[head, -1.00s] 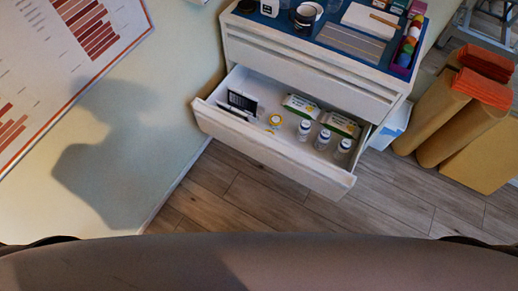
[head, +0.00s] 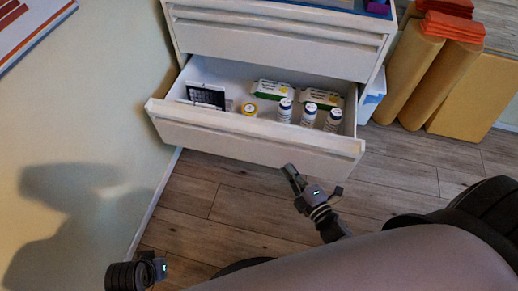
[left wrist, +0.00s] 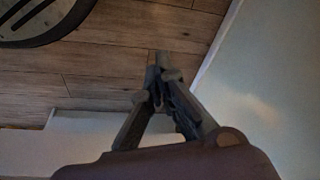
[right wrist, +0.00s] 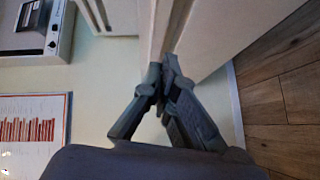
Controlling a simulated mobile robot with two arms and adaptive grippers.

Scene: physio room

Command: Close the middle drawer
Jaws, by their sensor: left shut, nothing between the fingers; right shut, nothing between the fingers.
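The white open drawer (head: 250,142) is pulled out of the white cabinet (head: 275,38), below closed drawer fronts. It holds small bottles, two green-and-white boxes, a yellow-topped jar and a dark framed item. My right gripper (head: 289,172) is shut and empty, its fingertips close to the lower edge of the drawer front; I cannot tell whether they touch. In the right wrist view its fingers (right wrist: 165,65) show near a white panel edge. My left gripper is shut and empty low at the left, away from the drawer; its fingers (left wrist: 160,65) show over the floor in the left wrist view.
A pale wall (head: 80,120) runs along the left side of the cabinet. Tan rolls (head: 425,75) with orange cloths stand to the right, beside a white bin (head: 373,95). The wooden floor (head: 400,165) in front is clear apart from my own arms and body.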

